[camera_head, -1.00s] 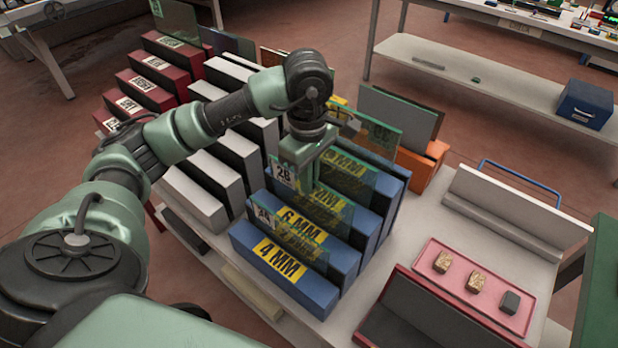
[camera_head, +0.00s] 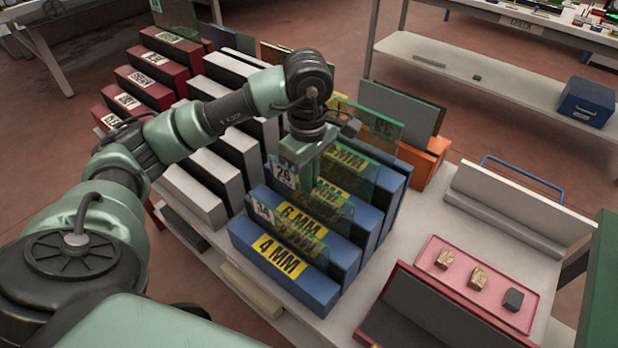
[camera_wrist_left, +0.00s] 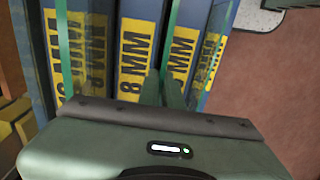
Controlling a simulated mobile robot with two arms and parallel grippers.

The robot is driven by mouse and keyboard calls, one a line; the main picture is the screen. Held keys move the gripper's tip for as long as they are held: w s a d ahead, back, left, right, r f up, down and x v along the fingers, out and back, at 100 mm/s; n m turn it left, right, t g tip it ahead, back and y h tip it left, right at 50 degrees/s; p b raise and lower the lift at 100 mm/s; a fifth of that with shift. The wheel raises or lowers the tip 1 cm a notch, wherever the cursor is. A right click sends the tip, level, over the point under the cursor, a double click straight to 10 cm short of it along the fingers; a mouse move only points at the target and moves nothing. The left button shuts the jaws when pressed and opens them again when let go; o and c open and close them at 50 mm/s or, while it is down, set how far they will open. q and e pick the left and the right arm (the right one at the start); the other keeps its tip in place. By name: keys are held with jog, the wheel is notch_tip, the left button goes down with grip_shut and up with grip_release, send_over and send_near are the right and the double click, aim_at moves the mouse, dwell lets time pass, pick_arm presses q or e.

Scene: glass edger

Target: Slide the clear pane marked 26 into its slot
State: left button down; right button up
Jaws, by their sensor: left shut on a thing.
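The clear greenish pane marked 26 (camera_head: 345,176) stands upright among the blue blocks, its white label (camera_head: 284,174) at its left end. My left gripper (camera_head: 303,172) is shut on its upper part. In the left wrist view the fingers (camera_wrist_left: 164,92) close on a thin edge, beside yellow 8 MM labels. The blue slotted rack (camera_head: 240,236) has yellow labels, including 4 MM and 6 MM in front. I cannot tell how deep the pane's lower edge sits, as blocks and gripper hide it. My right gripper is not in view.
A clear pane marked 34 (camera_head: 300,232) stands in front of the held one, and another pane (camera_head: 378,118) behind it. White blocks (camera_head: 195,192) and red blocks (camera_head: 150,88) stand left. A pink tray (camera_head: 450,288) with small blocks lies right.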

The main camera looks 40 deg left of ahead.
pick_arm(q)
jog(key=shift+f+b, duration=0.25)
jog(key=shift+b, duration=0.05)
jog(key=c, duration=1.5)
grip_release()
notch_tip(320, 180, up, 8)
jog(key=shift+s+f, duration=0.1)
jog(key=shift+f, duration=0.1)
